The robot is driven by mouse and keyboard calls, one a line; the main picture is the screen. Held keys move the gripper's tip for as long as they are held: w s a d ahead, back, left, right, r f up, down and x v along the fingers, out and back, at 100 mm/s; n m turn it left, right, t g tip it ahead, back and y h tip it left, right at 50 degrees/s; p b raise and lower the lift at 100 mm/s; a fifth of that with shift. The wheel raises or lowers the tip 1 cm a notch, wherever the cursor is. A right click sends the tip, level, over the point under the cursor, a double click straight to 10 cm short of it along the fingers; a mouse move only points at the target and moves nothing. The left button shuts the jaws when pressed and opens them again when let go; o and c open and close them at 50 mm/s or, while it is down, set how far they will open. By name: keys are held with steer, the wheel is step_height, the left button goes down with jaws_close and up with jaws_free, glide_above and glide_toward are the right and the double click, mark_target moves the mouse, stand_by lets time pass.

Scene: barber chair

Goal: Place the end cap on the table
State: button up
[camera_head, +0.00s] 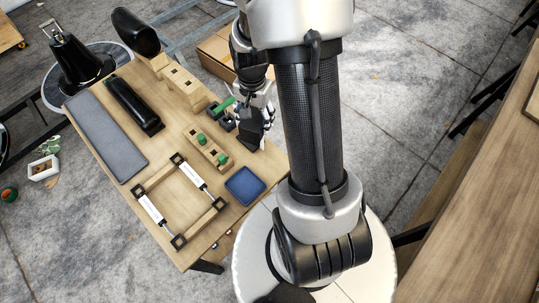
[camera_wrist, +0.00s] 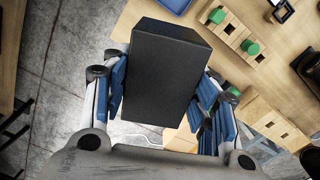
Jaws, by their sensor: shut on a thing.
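My gripper (camera_head: 262,108) is shut on a dark, box-shaped block, which I take to be the end cap (camera_wrist: 168,68). In the wrist view the block sits between the blue finger pads and fills the middle. In the head view the end cap (camera_head: 249,134) shows as a dark shape below the fingers, at the right edge of the wooden table (camera_head: 174,132). My arm hides part of that edge. I cannot tell whether the block touches the table.
A wooden holder with green pegs (camera_head: 207,146), a blue tray (camera_head: 245,186) and a square frame (camera_head: 206,222) are near the gripper. A grey mat (camera_head: 104,134), a black padded piece (camera_head: 134,104) and a wooden block (camera_head: 184,88) lie farther left. Bare table shows between them.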

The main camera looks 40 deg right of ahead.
steer(key=s+d+f+m, duration=0.3)
steer(key=s+m, duration=0.1)
steer(key=b, duration=0.6)
glide_above(272, 164)
steer(key=shift+f, duration=9.65)
steer(key=o, duration=1.1)
steer(key=shift+f, duration=0.15)
steer(key=shift+c, duration=0.2)
steer(key=shift+o, duration=0.8)
